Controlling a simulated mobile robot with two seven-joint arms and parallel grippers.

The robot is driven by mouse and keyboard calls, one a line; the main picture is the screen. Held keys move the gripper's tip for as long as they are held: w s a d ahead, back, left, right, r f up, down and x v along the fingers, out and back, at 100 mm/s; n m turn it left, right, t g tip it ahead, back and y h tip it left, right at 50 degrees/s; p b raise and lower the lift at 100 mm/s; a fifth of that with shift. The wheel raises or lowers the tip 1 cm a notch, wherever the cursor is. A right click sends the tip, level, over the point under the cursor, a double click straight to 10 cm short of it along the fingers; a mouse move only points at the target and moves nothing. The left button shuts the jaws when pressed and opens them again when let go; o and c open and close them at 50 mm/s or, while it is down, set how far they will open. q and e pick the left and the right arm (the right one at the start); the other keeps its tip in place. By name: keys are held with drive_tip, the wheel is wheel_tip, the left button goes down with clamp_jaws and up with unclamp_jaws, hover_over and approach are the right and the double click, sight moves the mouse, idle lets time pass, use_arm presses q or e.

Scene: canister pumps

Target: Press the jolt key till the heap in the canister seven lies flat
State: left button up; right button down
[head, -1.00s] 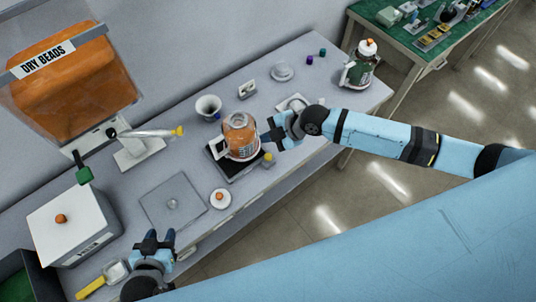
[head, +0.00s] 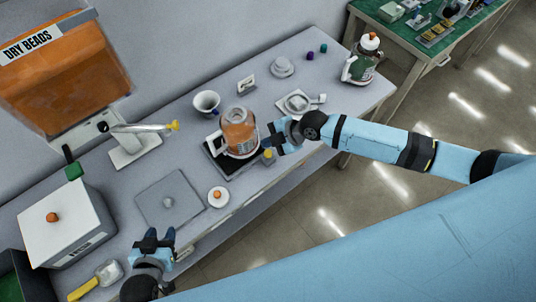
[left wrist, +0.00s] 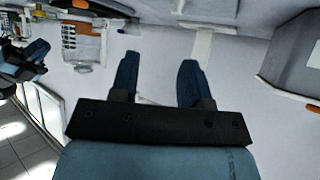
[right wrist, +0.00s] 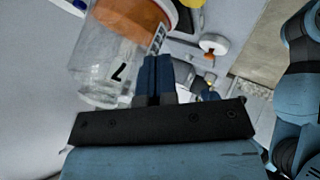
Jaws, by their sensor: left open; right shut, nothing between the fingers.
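The canister (head: 239,128) is clear, holds orange beads, and stands on a black pad (head: 216,162). In the right wrist view the canister (right wrist: 100,62) bears a 7. Its clear upper part is empty; I cannot tell surely whether the bead surface is flat. A yellow key (head: 268,155) sits at the pad's right corner; it shows partly in the right wrist view (right wrist: 193,3). My right gripper (head: 270,143) is shut and empty, close beside the canister and the key; contact is unclear. My left gripper (head: 156,238) is open and empty over the front of the table.
A bead dispenser (head: 60,85) with a spout stands at the back left. A white funnel (head: 206,101), a small lid with an orange knob (head: 218,197) and a grey plate (head: 160,208) surround the pad. A green-filled canister (head: 362,64) stands far right.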

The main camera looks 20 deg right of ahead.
sight(269, 154)
use_arm(q)
drive_tip(key=shift+s+d+f+b, duration=0.1)
drive_tip(key=shift+d+f+b, duration=0.1)
drive_tip(key=shift+f+b, duration=0.85)
use_arm(e)
wheel_tip(269, 154, down, 3)
use_arm(q)
drive_tip(key=shift+s+d+f, duration=0.1)
drive_tip(key=shift+d+f, duration=0.2)
drive_tip(key=shift+f, duration=0.1)
use_arm(e)
drive_tip(key=shift+f, duration=0.3)
use_arm(q)
drive_tip(key=shift+r, duration=0.3)
drive_tip(key=shift+a, duration=0.1)
drive_tip(key=shift+a+f, duration=0.1)
drive_tip(key=shift+f, duration=0.2)
drive_tip(key=shift+r, duration=0.2)
drive_tip(key=shift+f, duration=0.2)
drive_tip(key=shift+f+b, duration=0.45)
drive_tip(key=shift+b, duration=0.1)
use_arm(e)
drive_tip(key=shift+f, duration=0.4)
